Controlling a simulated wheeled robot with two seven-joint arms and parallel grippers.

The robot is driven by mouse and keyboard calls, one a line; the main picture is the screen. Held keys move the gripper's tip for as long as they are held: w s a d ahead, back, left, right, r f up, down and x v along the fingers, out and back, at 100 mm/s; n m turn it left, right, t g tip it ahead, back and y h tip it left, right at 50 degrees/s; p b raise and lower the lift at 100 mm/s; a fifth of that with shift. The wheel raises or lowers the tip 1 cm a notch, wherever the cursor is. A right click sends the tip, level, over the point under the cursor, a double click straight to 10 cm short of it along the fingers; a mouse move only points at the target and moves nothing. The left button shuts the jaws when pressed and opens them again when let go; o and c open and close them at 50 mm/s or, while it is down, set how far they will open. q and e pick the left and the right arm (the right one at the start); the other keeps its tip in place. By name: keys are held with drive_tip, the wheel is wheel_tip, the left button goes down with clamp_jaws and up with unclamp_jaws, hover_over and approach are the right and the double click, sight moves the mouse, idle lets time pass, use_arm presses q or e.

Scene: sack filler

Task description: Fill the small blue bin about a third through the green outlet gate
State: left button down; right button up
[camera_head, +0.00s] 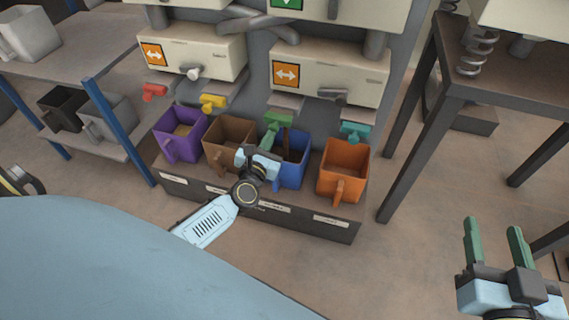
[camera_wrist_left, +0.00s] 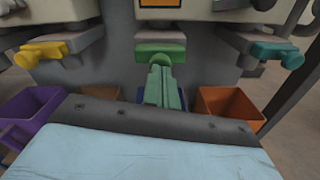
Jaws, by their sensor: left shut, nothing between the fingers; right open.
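The small blue bin (camera_head: 293,173) stands on the low shelf under the green outlet gate (camera_head: 279,118). A brown streak (camera_head: 287,139) shows over its inside; I cannot tell whether it is falling material, and the fill level is unclear. My left gripper (camera_head: 272,130) is shut and empty, its green fingertips at the gate, partly in front of the bin. In the left wrist view the shut fingers (camera_wrist_left: 160,76) point at the green gate (camera_wrist_left: 160,50); whether they touch is unclear. The blue bin is almost wholly hidden there. My right gripper (camera_head: 495,236) is open and empty, at the lower right.
Purple (camera_head: 183,147), brown (camera_head: 217,154) and orange (camera_head: 345,185) bins share the shelf. Red (camera_head: 154,91), yellow (camera_head: 213,102) and teal (camera_head: 355,131) gates sit along the machine. A dark table (camera_head: 500,60) stands right; a blue-posted rack (camera_head: 106,118) stands left. The front floor is clear.

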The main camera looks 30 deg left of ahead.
use_arm(q)
drive_tip(key=v, duration=0.6)
idle(0.7)
drive_tip(key=shift+s, duration=0.15)
